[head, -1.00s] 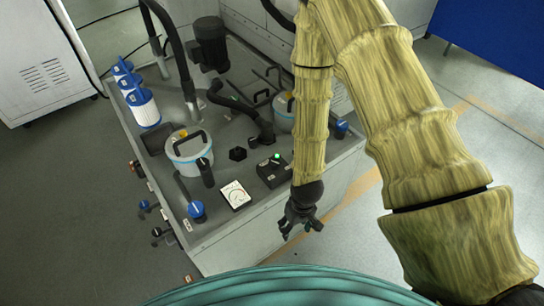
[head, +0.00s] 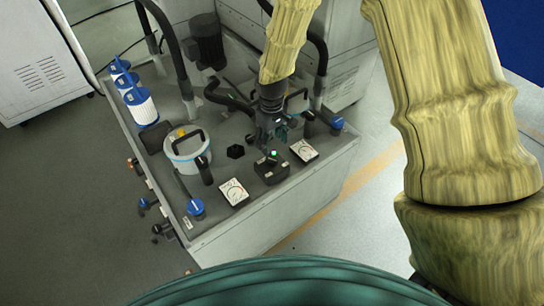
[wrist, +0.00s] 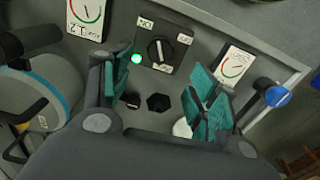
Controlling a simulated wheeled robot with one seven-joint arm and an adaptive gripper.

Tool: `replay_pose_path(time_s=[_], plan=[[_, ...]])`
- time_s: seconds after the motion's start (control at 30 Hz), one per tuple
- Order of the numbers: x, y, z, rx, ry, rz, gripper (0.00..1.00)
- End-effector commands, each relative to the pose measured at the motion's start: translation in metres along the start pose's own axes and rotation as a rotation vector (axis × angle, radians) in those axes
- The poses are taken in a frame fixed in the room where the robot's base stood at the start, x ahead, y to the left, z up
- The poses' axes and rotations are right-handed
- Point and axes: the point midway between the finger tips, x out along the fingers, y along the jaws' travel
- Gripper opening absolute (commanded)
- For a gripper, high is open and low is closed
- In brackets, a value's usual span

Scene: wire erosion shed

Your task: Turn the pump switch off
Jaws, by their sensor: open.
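The pump switch (head: 271,168) is a black box with a rotary knob and a lit green lamp, on the front part of the grey machine top. In the wrist view the switch (wrist: 163,46) shows its dark round knob with a pale pointer line, a label at its upper left, another at its right, and the glowing green lamp. My gripper (head: 270,146) hangs just behind and above the switch in the head view. In the wrist view its teal-padded fingers (wrist: 163,84) are spread apart and empty, with the knob beyond the gap between them. Contact is not visible.
White dial gauges flank the switch, one left (head: 233,192) and one right (head: 304,150). A white canister (head: 187,150) and a blue-handled valve (head: 195,208) stand left. A black hose (head: 228,100) lies behind. The floor in front of the machine is clear.

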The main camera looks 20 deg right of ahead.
Motion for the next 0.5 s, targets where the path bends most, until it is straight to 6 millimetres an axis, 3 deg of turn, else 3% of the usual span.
replay_pose_path(time_s=[0.5], plan=[[0.064,0.0,0.001,0.001,-0.002,0.0,0.6]])
